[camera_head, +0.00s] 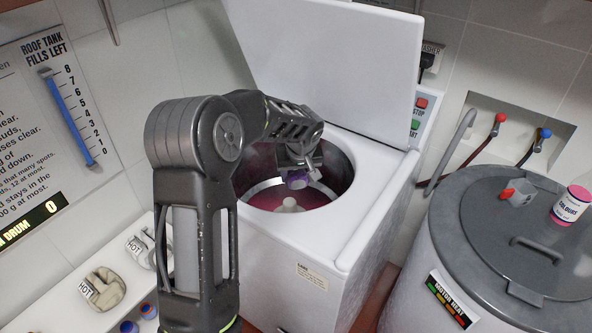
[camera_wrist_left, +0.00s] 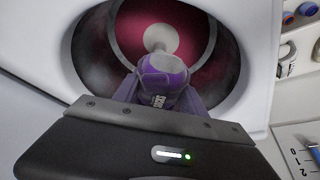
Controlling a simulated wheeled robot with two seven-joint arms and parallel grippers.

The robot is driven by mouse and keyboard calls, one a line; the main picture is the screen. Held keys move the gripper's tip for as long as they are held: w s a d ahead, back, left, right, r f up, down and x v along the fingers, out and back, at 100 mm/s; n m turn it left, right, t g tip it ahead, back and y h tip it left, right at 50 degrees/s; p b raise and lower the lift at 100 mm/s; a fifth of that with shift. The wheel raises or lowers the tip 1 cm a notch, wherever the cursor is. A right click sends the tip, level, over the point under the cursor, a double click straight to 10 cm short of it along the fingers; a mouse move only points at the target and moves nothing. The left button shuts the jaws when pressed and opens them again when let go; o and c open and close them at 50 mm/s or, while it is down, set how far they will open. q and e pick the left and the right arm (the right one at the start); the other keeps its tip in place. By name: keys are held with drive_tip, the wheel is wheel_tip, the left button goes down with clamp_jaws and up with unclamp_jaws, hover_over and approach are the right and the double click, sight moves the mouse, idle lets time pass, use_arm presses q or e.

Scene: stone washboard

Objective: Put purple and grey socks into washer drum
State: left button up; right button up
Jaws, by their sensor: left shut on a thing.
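The washer (camera_head: 290,260) is a white top-loader with its lid (camera_head: 330,60) raised. Its round drum (camera_head: 335,165) is open, with a pinkish-red inside and a pale central post (camera_head: 288,205). My left gripper (camera_head: 299,170) reaches down at the drum mouth, shut on a purple sock (camera_head: 298,183). In the left wrist view the rolled purple sock (camera_wrist_left: 165,80) has white marks and sits between the fingers, in front of the drum (camera_wrist_left: 205,45). No separate grey sock can be made out clearly. My right gripper is out of view.
A grey lidded tub (camera_head: 470,290) stands at right, with a white-and-pink container (camera_head: 571,205) and a small grey block with a red end (camera_head: 518,192) on top. At lower left, a pale shelf holds a beige-grey bundle (camera_head: 103,289) and small blue-and-red items (camera_head: 148,311).

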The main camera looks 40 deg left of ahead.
sight(299, 178)
use_arm(q)
drive_tip(key=shift+f+b, duration=1.35)
drive_tip(key=shift+f, duration=2.15)
drive_tip(key=o, duration=1.4)
drive_tip(key=shift+o, duration=0.2)
drive_tip(key=shift+b+v, duration=0.75)
drive_tip(key=shift+v, duration=3.15)
